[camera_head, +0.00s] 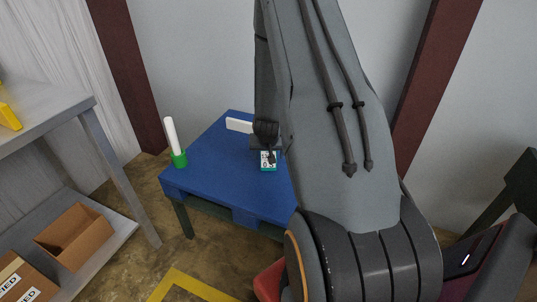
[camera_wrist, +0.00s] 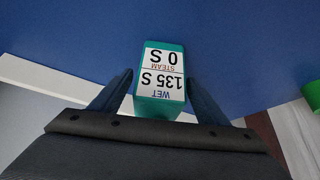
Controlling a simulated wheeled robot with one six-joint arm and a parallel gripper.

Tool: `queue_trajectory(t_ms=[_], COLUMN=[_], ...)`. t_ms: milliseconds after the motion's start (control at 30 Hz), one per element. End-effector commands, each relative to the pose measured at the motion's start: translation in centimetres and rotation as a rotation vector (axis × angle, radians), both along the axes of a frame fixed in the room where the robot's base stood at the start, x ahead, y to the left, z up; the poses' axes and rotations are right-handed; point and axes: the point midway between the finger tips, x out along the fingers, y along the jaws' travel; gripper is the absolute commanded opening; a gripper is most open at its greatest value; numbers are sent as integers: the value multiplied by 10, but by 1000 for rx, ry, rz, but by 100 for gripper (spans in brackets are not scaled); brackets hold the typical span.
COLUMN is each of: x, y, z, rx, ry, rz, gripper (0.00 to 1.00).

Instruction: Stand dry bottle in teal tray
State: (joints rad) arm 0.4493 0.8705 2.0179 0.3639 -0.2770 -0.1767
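I see no clear bottle and no clear teal tray. A teal block (camera_head: 269,167) with a white label stands on the blue table (camera_head: 215,165). In the wrist view this teal block (camera_wrist: 160,108) shows printed lines "WET 135 S" and "STEAM 0 S", upside down. My gripper (camera_wrist: 160,75) has its fingers apart, one on each side of the block, with a small gap at the left. I cannot tell whether the right finger touches it. In the head view my gripper (camera_head: 268,150) is just above the block, largely hidden by my arm.
A white flat piece (camera_head: 239,125) is at the back. A grey shelf (camera_head: 60,112) with cardboard boxes (camera_head: 74,232) stands left. My arm hides the table's right side.

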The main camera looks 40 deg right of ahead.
Motion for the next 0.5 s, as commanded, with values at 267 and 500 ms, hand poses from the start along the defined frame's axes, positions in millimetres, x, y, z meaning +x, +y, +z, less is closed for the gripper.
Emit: queue_trajectory(t_ms=[267,500], x=[0,-7], y=[0,5], z=[1,21], rx=[0,-1], ry=[0,-2], rz=[0,1], gripper=[70,70])
